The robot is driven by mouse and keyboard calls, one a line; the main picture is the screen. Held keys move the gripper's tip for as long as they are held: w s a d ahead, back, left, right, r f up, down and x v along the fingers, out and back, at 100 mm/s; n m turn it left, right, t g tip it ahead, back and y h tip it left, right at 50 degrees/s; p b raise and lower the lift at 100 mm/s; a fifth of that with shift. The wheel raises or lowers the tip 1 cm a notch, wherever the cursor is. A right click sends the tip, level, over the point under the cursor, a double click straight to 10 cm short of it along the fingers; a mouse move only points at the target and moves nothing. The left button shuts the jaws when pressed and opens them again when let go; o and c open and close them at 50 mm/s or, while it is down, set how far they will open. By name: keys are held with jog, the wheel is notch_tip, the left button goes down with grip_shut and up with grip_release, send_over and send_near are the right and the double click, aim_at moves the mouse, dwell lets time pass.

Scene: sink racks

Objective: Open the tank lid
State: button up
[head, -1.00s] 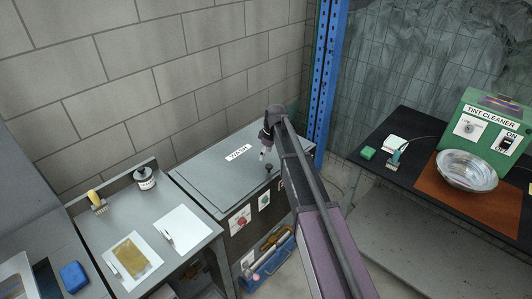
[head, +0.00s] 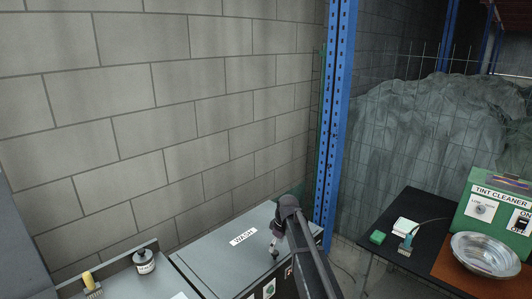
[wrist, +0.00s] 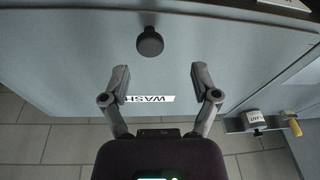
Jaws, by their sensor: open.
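The tank lid (head: 215,262) is a flat grey panel, lying shut on the tank, with a white WASH label (head: 243,237). In the wrist view the lid (wrist: 75,60) fills much of the picture. Its round black knob (wrist: 150,42) stands beyond my fingertips, roughly centred between them. My gripper (wrist: 160,70) is open and empty, its two fingers spread wide and apart from the knob. In the head view my gripper (head: 273,252) is over the right part of the lid, close to the knob, which I cannot make out clearly there.
A block wall (head: 150,110) rises behind the tank, and a blue post (head: 335,120) stands at its right. A black table (head: 410,210) at right carries the green tint cleaner (head: 490,205) and a metal bowl (head: 484,254).

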jog(key=s+d+m+h, duration=0.1)
jog(key=s+d+m, duration=0.4)
jog(key=s, duration=0.8)
jog(key=s+d+m+h, duration=0.1)
jog(key=s+d+m, duration=0.5)
jog(key=s, duration=0.7)
jog(key=shift+s+d+f+g, duration=0.2)
jog(key=shift+s+d+g, duration=0.15)
jog(key=shift+d, duration=0.55)
